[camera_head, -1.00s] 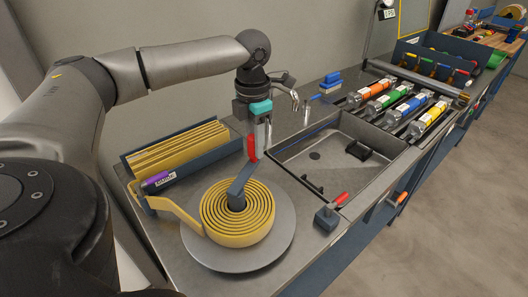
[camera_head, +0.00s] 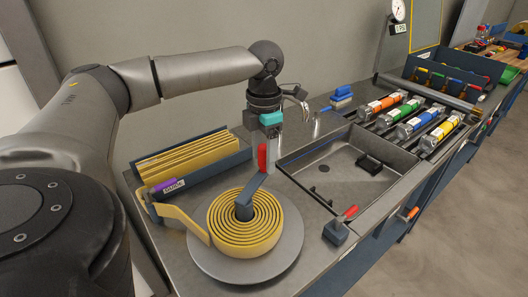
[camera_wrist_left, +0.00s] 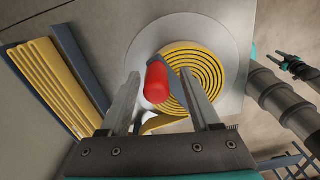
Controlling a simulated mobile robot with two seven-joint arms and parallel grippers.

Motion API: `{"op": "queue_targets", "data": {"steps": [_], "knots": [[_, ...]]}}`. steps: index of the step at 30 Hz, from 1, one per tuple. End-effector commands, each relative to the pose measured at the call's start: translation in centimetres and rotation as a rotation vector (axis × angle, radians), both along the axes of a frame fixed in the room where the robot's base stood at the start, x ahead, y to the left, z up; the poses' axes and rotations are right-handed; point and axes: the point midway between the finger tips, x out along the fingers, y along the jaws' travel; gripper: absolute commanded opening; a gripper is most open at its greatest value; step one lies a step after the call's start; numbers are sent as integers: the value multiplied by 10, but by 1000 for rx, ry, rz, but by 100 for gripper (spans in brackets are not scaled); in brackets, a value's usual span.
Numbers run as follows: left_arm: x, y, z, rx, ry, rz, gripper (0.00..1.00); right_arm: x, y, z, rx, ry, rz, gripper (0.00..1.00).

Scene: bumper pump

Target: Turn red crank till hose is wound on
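The red crank knob (camera_head: 262,157) stands at the far end of a dark blue crank arm (camera_head: 250,188) on the reel. The yellow hose (camera_head: 249,244) lies in a spiral around the hub on a round grey plate (camera_head: 205,262), its tail leading off to the left. My left gripper (camera_head: 272,160) is lowered at the knob. In the left wrist view its fingers (camera_wrist_left: 158,80) stand apart on either side of the red knob (camera_wrist_left: 157,82), with gaps visible.
A blue box of yellow strips (camera_head: 190,160) stands behind and left of the reel. A grey sunken tray (camera_head: 340,165) lies to the right, with a small red-handled valve (camera_head: 341,226) at its front corner. Colourful cylinders (camera_head: 412,120) sit farther right.

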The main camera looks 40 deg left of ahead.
Motion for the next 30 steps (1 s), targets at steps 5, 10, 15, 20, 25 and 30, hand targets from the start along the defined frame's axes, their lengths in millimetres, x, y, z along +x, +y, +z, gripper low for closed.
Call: {"op": "queue_targets", "data": {"steps": [5,10,15,20,25,30], "knots": [[1,0,1,1,-5,1,63,0,0,0,0,0,0,50],[2,0,12,-1,-10,1,63,0,0,3,0,0,0,50],[3,0,45,0,-11,1,63,0,0,13,0,0,0,50],[3,0,86,-1,-10,1,63,0,0,24,0,-1,0,50],[3,0,122,-1,-7,0,63,1,0,32,-1,-1,0,50],[2,0,145,-1,-5,0,63,1,0,37,-1,-1,0,50]]}}
